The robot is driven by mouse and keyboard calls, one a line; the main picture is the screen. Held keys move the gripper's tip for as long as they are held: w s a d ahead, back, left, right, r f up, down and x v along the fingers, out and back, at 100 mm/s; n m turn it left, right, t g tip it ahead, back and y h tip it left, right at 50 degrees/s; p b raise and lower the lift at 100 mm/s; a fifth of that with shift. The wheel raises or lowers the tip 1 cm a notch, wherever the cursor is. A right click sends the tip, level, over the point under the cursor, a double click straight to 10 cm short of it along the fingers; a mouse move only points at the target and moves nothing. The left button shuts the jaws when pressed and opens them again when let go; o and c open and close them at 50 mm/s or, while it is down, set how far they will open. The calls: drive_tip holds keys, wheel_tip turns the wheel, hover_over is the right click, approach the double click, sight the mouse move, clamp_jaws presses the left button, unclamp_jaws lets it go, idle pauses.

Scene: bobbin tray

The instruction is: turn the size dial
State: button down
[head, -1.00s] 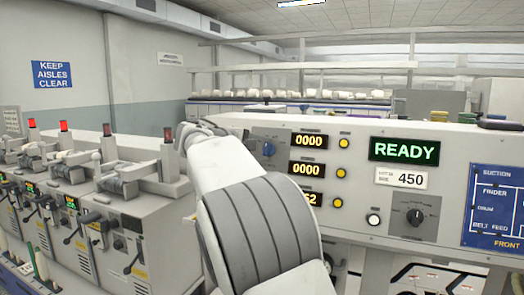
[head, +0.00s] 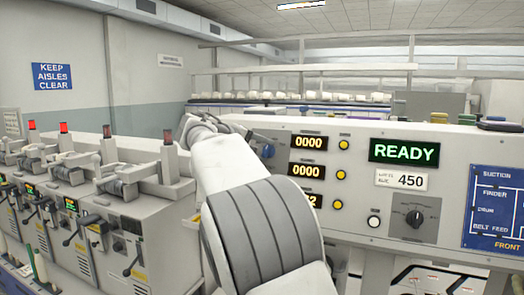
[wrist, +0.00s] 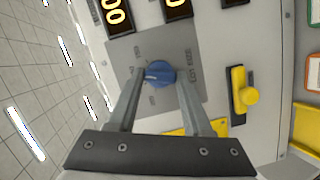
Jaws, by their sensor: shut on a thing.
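The blue dial (wrist: 160,73) sits on a grey square plate (wrist: 193,91) with small lettering around it, on the machine's pale front panel. In the wrist view, my gripper (wrist: 159,80) has one finger on each side of the dial and is shut on it. The fingers hide part of the plate. In the head view, the blue dial (head: 267,151) shows only partly beside my arm, and my gripper is hidden. A separate black knob (head: 414,215) is on the panel's right, below a card (head: 401,180) reading 450.
Lit number displays (head: 309,143) and yellow buttons (head: 343,145) stand right of the blue dial. A green READY screen (head: 404,151) is farther right. A yellow handle (wrist: 241,93) projects from the panel in the wrist view. A row of machine units (head: 85,215) stands on the left.

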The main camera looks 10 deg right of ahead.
drive_tip(key=shift+c, duration=1.6)
unclamp_jaws()
drive_tip(key=v, duration=1.7)
drive_tip(key=shift+a+p, duration=0.2)
drive_tip(key=shift+p, duration=0.2)
drive_tip(key=shift+s+d, duration=0.1)
drive_tip(key=shift+s, duration=0.05)
drive_tip(key=s+d+f+m+g+y+p, duration=0.1)
drive_tip(key=s+d+f+g+y+p, duration=0.35)
drive_tip(key=s+d, duration=0.8)
drive_tip(key=s+f+m+y+p, duration=0.1)
drive_tip(key=s+f+m+y, duration=0.1)
drive_tip(key=s+f, duration=0.4)
drive_tip(key=s+f+m+y+p, duration=0.1)
drive_tip(key=s+f+y, duration=0.3)
drive_tip(key=s, duration=0.9)
wheel_tip(320, 180, down, 3)
drive_tip(key=shift+s+d+f+m+t, duration=0.2)
drive_tip(key=shift+s+d+m+t, duration=0.05)
drive_tip(key=shift+m+t, duration=0.25)
